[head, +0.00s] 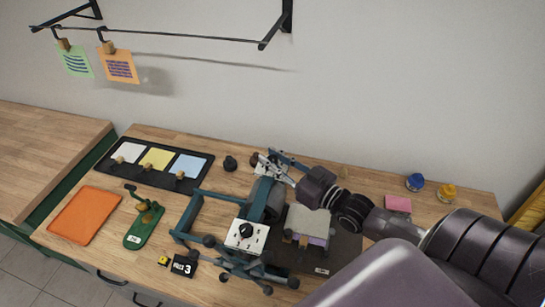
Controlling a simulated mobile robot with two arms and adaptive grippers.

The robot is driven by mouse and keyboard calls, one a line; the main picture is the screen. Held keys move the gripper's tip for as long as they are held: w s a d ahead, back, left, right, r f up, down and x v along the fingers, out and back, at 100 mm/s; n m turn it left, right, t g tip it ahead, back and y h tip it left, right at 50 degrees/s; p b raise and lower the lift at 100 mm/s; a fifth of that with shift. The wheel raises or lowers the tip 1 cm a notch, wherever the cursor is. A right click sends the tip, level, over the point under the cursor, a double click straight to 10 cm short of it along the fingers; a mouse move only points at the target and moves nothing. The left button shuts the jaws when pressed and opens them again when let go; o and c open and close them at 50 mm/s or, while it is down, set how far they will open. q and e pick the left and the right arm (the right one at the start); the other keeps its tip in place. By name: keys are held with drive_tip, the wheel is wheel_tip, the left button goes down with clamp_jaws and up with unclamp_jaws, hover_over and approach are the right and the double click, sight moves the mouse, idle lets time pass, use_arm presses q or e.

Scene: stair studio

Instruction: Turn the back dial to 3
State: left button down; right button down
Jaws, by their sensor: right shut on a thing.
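My right gripper (274,168) reaches in from the right to the back of the teal press-like machine (188,215). Its fingers are shut around a small dark knob (255,159) at the back, which I take to be the back dial. The fingers cover much of it, and its marks and setting cannot be read. A white plate with a black front dial (246,233) faces up at the machine's front. A black card (184,267) with a large white 3 stands on the table in front. My left gripper is not in view.
A black tray (107,162) with three coloured pads, an orange mat (84,216) and a green stand (142,238) lie at the left. A black knob-like piece (230,163) stands near the back. Blue (415,181) and yellow (446,192) jars stand at the right.

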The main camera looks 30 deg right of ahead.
drive_tip(key=shift+r+m+t+h, duration=0.15)
drive_tip(key=shift+m+h, duration=0.85)
drive_tip(key=shift+h, duration=0.55)
drive_tip(key=shift+f+m+t+h, duration=0.15)
drive_tip(key=shift+m+h, duration=0.85)
drive_tip(key=shift+h, duration=0.55)
drive_tip(key=shift+r+m+h, duration=0.15)
drive_tip(key=shift+m+h, duration=0.35)
drive_tip(key=shift+h, duration=0.3)
drive_tip(key=c, duration=1.7)
unclamp_jaws()
drive_tip(key=s, duration=0.4)
drive_tip(key=s+a, duration=0.1)
drive_tip(key=s, duration=0.2)
drive_tip(key=s+a, duration=0.1)
drive_tip(key=s, duration=0.3)
drive_tip(key=shift+s+a, duration=0.2)
drive_tip(key=shift+s, duration=0.15)
